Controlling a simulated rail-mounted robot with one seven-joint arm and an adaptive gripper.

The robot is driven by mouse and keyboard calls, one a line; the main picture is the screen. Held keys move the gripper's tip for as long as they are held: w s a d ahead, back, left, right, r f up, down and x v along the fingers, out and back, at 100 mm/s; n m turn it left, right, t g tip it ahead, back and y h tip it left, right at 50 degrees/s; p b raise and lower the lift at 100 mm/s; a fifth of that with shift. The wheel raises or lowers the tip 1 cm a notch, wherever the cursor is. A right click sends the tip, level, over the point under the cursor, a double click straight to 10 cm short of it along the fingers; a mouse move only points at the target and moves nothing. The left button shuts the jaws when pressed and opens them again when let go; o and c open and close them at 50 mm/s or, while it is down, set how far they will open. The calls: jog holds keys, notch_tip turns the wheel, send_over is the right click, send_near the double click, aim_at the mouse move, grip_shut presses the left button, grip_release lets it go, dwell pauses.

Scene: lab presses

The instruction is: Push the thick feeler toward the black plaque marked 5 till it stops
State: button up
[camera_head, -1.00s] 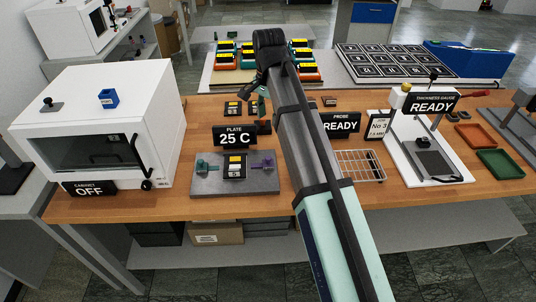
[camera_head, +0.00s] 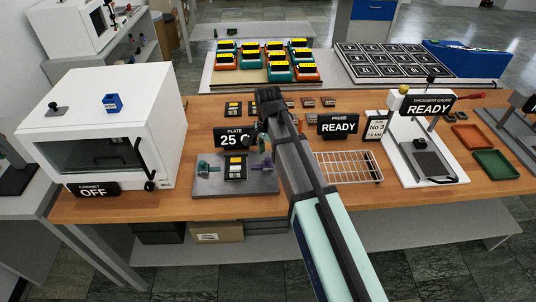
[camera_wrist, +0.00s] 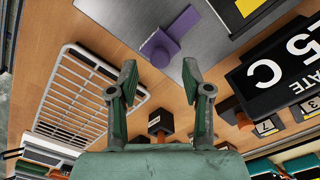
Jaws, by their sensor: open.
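The grey metal plate (camera_head: 205,187) bears the black plaque (camera_head: 236,172) with a yellow patch, its number too small to read now. A teal feeler (camera_head: 204,168) is left of the plaque and a purple feeler (camera_head: 265,163) right of it; I cannot tell which is thick. In the wrist view, the purple feeler (camera_wrist: 172,38) lies beyond and between my fingertips, apart from them. The plaque (camera_wrist: 252,8) is cut off at the top edge. My gripper (camera_wrist: 160,76) is open and empty. In the head view my gripper (camera_head: 258,138) is small and partly hidden by my arm.
The "PLATE 25 C" sign (camera_head: 234,138) stands behind the plate, close to my gripper; it shows large in the wrist view (camera_wrist: 285,70). A wire rack (camera_head: 348,167) is to the right. The white cabinet (camera_head: 110,125) is left. Small dark blocks sit behind.

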aim_at(264, 164)
jog(key=shift+f, duration=1.3)
jog(key=c, duration=0.9)
jog(key=shift+o, duration=0.3)
jog(key=shift+s+a, duration=0.1)
jog(key=shift+a, duration=0.6)
jog(key=o, duration=0.8)
jog(key=shift+a, duration=0.1)
jog(key=shift+o, duration=0.2)
jog(key=shift+r, duration=0.1)
notch_tip(264, 164, up, 12)
